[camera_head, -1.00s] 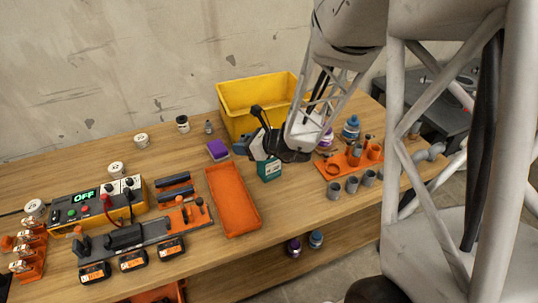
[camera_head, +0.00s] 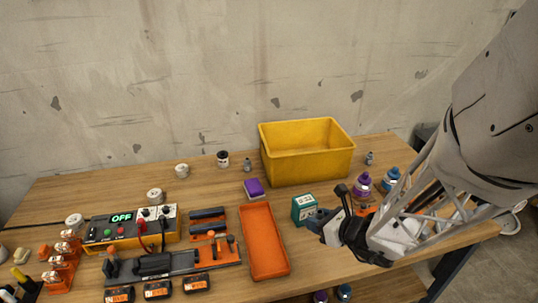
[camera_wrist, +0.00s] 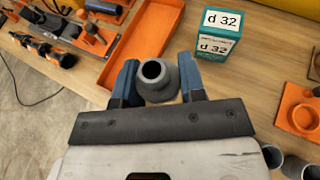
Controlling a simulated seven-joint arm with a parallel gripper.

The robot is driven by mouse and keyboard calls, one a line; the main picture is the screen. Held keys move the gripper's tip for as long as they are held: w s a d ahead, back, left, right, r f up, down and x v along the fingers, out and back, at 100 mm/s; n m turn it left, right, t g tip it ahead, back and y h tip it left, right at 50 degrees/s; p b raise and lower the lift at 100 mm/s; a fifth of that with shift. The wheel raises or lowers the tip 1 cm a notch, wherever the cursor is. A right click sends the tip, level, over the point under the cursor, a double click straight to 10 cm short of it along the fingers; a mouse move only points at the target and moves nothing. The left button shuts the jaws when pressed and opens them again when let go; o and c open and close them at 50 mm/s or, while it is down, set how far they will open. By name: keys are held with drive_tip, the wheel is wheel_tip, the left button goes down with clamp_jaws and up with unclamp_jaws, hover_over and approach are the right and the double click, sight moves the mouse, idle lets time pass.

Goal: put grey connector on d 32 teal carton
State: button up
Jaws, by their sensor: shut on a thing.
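The grey connector (camera_wrist: 165,78) is a round, hollow pipe piece with a narrower open end facing the wrist camera. My gripper (camera_wrist: 158,66) is shut on it, with one blue finger on each side. The teal carton (camera_wrist: 217,32) has white faces marked "d 32" and stands upright on the table, just beyond the right finger in the wrist view. In the head view, the carton (camera_head: 304,210) is just left of my gripper (camera_head: 318,223), and I cannot make out the connector between the fingers there. The carton's visible top is bare.
An orange tray (camera_head: 263,240) lies left of the carton. An orange holder (camera_wrist: 303,116) and grey pipe pieces (camera_wrist: 297,168) are at the right in the wrist view.

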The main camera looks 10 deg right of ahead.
drive_tip(key=shift+w, duration=0.15)
hover_over(304, 199)
drive_tip(key=shift+d+f, duration=0.1)
drive_tip(key=shift+f, duration=0.65)
idle(0.3)
drive_tip(key=shift+f, duration=0.1)
drive_tip(key=shift+f, duration=1.65)
drive_tip(key=shift+f, duration=0.15)
drive_tip(key=o, duration=1)
